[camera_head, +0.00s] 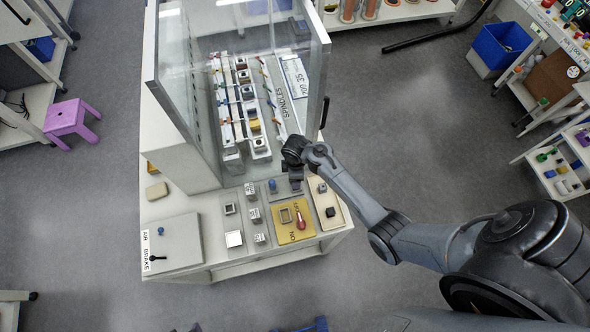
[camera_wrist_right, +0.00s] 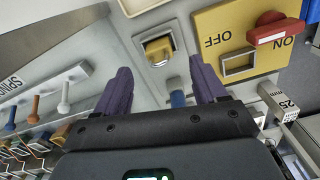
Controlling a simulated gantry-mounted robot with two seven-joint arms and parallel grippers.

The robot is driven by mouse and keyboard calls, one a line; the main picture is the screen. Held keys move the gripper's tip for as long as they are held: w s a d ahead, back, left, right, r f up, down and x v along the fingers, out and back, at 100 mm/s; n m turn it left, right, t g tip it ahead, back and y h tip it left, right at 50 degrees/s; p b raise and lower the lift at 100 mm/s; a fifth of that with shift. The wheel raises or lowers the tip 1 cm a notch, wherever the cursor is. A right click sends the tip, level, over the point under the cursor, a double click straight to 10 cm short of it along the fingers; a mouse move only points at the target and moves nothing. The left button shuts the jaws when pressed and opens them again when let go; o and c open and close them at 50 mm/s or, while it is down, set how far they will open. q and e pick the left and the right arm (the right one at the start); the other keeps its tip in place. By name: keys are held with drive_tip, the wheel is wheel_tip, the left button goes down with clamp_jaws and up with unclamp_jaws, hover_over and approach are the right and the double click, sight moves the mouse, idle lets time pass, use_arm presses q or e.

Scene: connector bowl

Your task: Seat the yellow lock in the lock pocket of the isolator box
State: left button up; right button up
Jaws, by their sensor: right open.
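The yellow lock (camera_wrist_right: 158,50) sits in a square metal-rimmed holder on a grey plate in the right wrist view. The isolator box (camera_wrist_right: 250,25) is a yellow panel marked OFF and ON with a red handle (camera_wrist_right: 280,30). Its square lock pocket (camera_wrist_right: 238,63) looks empty. The panel also shows in the head view (camera_head: 293,236). My right gripper (camera_wrist_right: 160,68) is open, its purple fingers apart and pointing toward the lock, with nothing held. In the head view the right gripper (camera_head: 296,183) hangs above the plate behind the panel and hides the lock. My left gripper is out of view.
A blue peg (camera_wrist_right: 178,98) stands near the right finger. A block marked 25 (camera_wrist_right: 278,100) is beside the panel. A clear-walled cabinet (camera_head: 178,80) with a spindle rack (camera_head: 228,130) stands behind. A beige plate (camera_head: 326,200) lies right of the panel.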

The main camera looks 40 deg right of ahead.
drive_tip(key=shift+w+f, duration=0.1)
drive_tip(key=shift+f, duration=2.5)
drive_tip(key=c, duration=1.2)
drive_tip(key=shift+o, duration=0.2)
drive_tip(key=shift+a, duration=0.1)
drive_tip(key=shift+r, duration=0.1)
